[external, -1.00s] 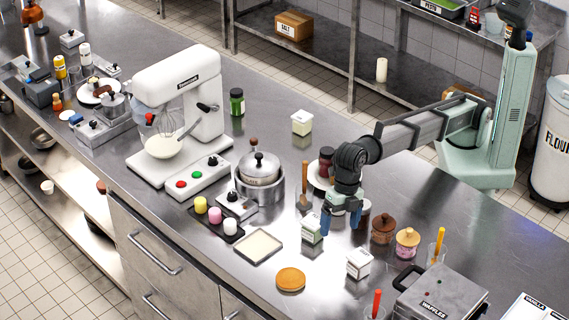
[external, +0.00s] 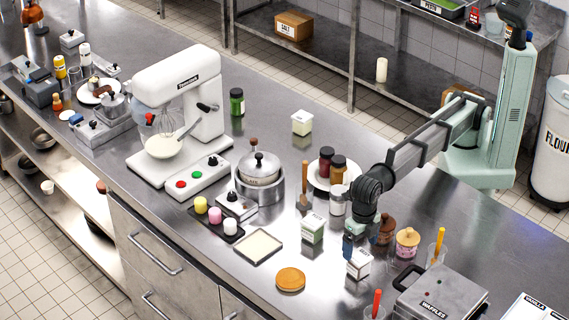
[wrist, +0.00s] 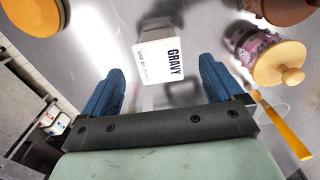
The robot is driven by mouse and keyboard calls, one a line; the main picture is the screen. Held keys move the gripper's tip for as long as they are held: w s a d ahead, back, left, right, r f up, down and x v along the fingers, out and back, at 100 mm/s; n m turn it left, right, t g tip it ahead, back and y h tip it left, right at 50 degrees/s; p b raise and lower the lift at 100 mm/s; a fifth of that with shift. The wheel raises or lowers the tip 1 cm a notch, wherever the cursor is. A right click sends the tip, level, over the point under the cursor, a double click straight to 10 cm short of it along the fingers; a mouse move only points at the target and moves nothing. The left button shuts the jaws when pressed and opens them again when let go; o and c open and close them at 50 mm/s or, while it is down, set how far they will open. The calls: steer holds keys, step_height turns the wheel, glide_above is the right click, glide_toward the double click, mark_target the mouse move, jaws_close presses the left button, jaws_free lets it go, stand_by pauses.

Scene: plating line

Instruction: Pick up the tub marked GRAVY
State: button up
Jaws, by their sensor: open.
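The tub marked GRAVY (wrist: 158,48) is a small white box-shaped tub with dark lettering. In the wrist view it lies ahead of my gripper (wrist: 160,85), roughly centred between the two blue fingers. The fingers are apart, with nothing between them. In the external view the GRAVY tub (external: 358,263) stands on the steel counter, and my gripper (external: 364,246) is just above it, partly covering its top. I cannot tell whether the fingers touch it.
A similar tub with a green label (external: 312,228) stands to the left. A pink patterned jar with a wooden lid (external: 407,243) and a brown jar (external: 386,228) are close on the right. The waffle iron (external: 440,292) is at front right. An orange disc (external: 290,279) lies at front left.

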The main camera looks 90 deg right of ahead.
mark_target(360, 256)
steer(key=shift+s+a+f, duration=0.1)
steer(key=shift+a+f, duration=0.05)
steer(key=shift+f, duration=1.25)
steer(key=shift+a+f, duration=0.1)
steer(key=shift+f, duration=1.25)
steer(key=c, duration=1.2)
